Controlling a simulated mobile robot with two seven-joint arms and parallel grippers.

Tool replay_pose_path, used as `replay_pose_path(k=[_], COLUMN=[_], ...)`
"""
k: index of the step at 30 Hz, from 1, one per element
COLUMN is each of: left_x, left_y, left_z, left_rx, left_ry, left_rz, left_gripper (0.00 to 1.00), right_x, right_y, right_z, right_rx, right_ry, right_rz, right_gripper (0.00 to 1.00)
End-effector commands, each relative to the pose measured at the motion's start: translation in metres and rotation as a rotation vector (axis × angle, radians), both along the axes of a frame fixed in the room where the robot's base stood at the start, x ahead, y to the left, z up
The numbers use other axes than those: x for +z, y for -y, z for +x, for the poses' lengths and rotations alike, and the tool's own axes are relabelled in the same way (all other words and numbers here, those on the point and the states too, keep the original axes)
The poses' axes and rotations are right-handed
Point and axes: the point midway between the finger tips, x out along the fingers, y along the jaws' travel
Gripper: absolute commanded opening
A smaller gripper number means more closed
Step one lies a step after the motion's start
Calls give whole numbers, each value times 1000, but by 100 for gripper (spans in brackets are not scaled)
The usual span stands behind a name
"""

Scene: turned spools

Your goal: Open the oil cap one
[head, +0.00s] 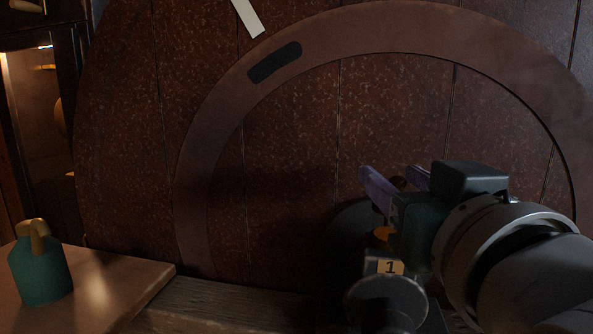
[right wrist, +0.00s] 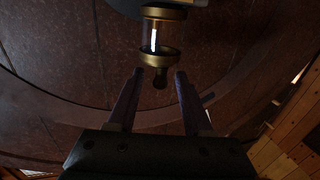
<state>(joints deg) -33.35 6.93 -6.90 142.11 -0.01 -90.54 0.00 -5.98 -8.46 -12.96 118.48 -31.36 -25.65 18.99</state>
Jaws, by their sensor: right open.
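A tag marked "1" (head: 390,267) sits on a dark fitting (head: 387,300) at the lower right of the head view, below my right gripper. My right gripper (head: 389,172) is open, its purple fingers apart in front of the large wheel. In the right wrist view, a brass-and-glass oiler (right wrist: 152,37) lies just beyond the open fingertips (right wrist: 159,73). In the head view the gripper and wrist hide most of the oiler. My left gripper is not in view.
A large dark red wheel (head: 300,130) with a curved rim fills the background. A green can with a brass handle (head: 41,276) stands on a wooden top (head: 110,285) at the lower left. A wooden beam (head: 220,305) runs along the bottom.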

Motion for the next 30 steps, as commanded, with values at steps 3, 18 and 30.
replay_pose_path(k=[3, 18, 30], left_x=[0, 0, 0], left_y=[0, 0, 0], left_z=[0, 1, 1], left_rx=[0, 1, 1], left_ry=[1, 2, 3], left_rz=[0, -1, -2], left_gripper=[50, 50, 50], right_x=[0, 0, 0], right_y=[0, 0, 0], right_z=[1, 0, 0], right_rx=[0, 0, 1], right_ry=[0, 0, 0], right_rz=[0, 0, 0], right_gripper=[51, 8, 0])
